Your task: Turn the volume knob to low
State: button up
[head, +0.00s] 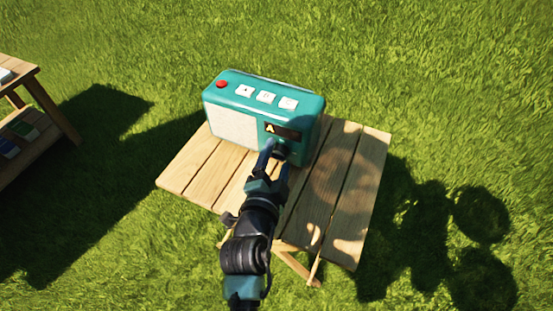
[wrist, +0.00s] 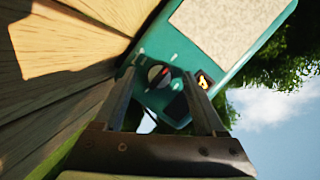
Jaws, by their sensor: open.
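A teal radio (head: 213,98) stands on a small slatted wooden table (head: 345,190). Its front has a pale speaker panel and a dark display. Small white marks sit around the knob. My gripper (head: 275,150) is open in front of the knob, with one finger on each side of it in the wrist view (wrist: 160,85). I cannot tell whether the fingers touch it. In the head view my gripper mostly hides the knob.
The radio's top carries a red button (head: 222,84) and several white buttons (head: 266,97). The table's right part is clear. Another wooden table with a lower shelf (head: 45,105) stands at the far left, on grass (head: 420,60).

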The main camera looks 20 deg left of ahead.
jog(key=shift+c, duration=0.3)
grip_shut()
